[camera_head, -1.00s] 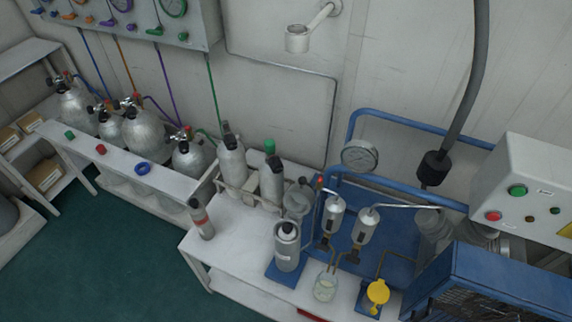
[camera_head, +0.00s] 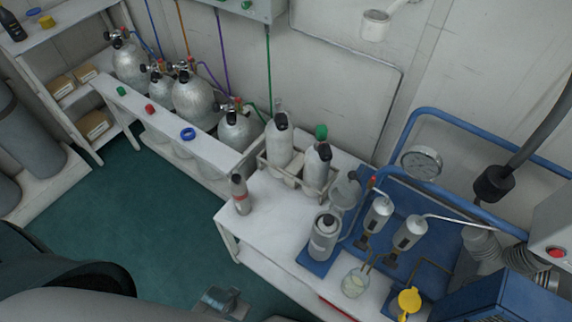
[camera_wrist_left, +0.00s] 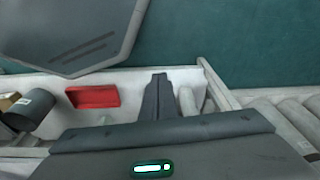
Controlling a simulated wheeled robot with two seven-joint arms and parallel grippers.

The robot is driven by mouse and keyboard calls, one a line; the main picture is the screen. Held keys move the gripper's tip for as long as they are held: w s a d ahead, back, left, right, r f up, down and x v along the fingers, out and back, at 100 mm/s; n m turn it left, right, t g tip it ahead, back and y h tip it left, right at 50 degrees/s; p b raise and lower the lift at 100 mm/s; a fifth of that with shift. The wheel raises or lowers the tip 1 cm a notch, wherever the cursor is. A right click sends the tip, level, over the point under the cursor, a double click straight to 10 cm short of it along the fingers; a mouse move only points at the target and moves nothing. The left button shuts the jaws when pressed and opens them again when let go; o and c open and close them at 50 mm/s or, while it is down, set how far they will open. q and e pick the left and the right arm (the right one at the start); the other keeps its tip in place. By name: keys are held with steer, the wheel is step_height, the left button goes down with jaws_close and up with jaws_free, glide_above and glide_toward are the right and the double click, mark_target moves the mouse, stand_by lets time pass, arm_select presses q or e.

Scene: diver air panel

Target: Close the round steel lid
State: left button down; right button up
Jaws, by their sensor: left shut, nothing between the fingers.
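The round steel lid (camera_head: 345,190) appears as a grey disc tilted up behind a grey steel canister (camera_head: 323,236) with a black top piece. The canister stands upright on a blue mat on the white bench. My left gripper (camera_head: 222,300) shows at the bottom edge of the head view, low in front of the bench and well apart from the lid. In the left wrist view its dark fingers (camera_wrist_left: 159,85) are shut and empty, over a white shelf. The lid is not in the wrist view. My right gripper is not in view.
A small bottle (camera_head: 241,195) stands at the bench's left end. Two cylinders stand in a rack behind it. A glass jar (camera_head: 355,283) and a yellow-topped item (camera_head: 409,301) are right of the canister. A red tray (camera_wrist_left: 93,97) lies below the gripper. Green floor is free.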

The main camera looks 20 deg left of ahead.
arm_select(q)
steer(key=w+d+r+n+t+h, duration=0.15)
steer(key=w+r, duration=0.25)
steer(key=r, duration=0.7)
steer(key=w+d+r, duration=0.2)
steer(key=w+r, duration=0.2)
steer(key=r, duration=0.6)
steer(key=w+d+r+n+h, duration=0.3)
steer(key=w+r, duration=0.3)
steer(key=w, duration=0.2)
steer(key=w+d+r+n+t+h, duration=0.1)
steer(key=w+d+r+n+h, duration=0.1)
steer(key=w+r, duration=0.5)
steer(key=w+d+r+n+t+h, duration=0.1)
steer(key=w+d+r+n+h, duration=0.2)
steer(key=w+r+h, duration=0.3)
steer(key=w+n, duration=0.1)
steer(key=w, duration=0.3)
steer(key=shift+w+d+r+n, duration=0.2)
steer(key=shift+w+d+n, duration=0.1)
steer(key=shift+n, duration=0.05)
